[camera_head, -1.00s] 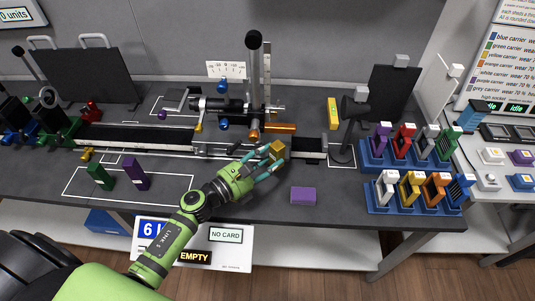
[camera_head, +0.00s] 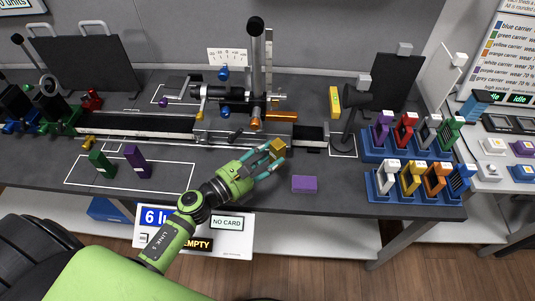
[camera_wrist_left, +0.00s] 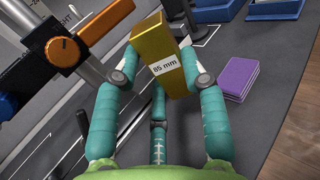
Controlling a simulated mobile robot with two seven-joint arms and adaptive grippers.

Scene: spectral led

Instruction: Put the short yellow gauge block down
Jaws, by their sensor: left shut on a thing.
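The short yellow gauge block (camera_head: 279,145) is in my left gripper (camera_head: 272,155), over the bench in front of the rail. In the left wrist view the block (camera_wrist_left: 160,40) carries a white label reading "85 mm". The teal fingers close on it from both sides, and its far end sticks out past the fingertips. Whether its lower end touches anything cannot be told. My right gripper is not in view.
Green (camera_head: 102,163) and purple (camera_head: 137,160) blocks stand in a white outline at left. The rail carriage (camera_head: 240,132) is just behind. A longer yellow block (camera_head: 335,102) is at back right.

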